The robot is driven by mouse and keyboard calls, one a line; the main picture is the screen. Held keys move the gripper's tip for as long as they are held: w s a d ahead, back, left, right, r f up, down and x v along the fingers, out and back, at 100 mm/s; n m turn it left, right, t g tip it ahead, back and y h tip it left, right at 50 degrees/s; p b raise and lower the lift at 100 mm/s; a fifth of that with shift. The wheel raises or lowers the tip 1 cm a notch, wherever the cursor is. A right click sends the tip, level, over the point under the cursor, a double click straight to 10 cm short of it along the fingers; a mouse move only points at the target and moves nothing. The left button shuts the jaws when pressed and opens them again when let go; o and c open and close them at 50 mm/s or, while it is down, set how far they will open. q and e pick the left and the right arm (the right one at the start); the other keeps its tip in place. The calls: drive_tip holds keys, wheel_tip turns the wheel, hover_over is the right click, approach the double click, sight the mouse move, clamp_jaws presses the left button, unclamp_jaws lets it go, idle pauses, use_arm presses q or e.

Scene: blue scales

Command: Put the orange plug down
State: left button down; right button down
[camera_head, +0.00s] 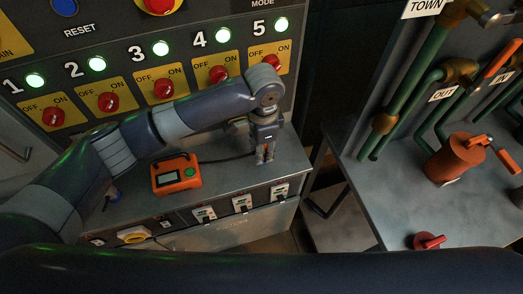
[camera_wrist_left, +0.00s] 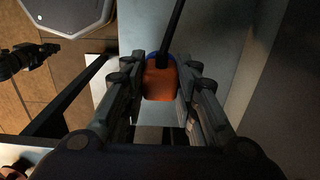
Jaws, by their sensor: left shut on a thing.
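My left gripper (camera_head: 265,160) points down above the right part of the grey bench top. In the left wrist view, my left gripper (camera_wrist_left: 160,98) is shut on the orange plug (camera_wrist_left: 160,82), which has a blue rim and a black cable running up from it. In the head view the plug is mostly hidden by the fingers. I cannot tell whether it touches the bench top. The cable leads left to an orange device (camera_head: 165,184) with a green screen, lying on the bench. My right gripper is not in view.
The grey bench (camera_head: 226,180) has several sockets on its front face, one with a yellow plug (camera_head: 134,235). Behind it stands a panel with red switches (camera_head: 164,89) and green lights. A second table (camera_head: 375,195) with pipes and a red valve (camera_head: 429,241) stands right, across a gap.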

use_arm(q)
drive_tip(key=shift+w, duration=0.45)
drive_tip(key=shift+f+p, duration=0.45)
drive_tip(key=shift+f, duration=1.35)
drive_tip(key=c, duration=1.2)
unclamp_jaws()
drive_tip(key=shift+c, duration=0.2)
wheel_tip(320, 180, up, 12)
drive_tip(key=shift+d+r+b, duration=0.1)
drive_tip(key=shift+b, duration=0.45)
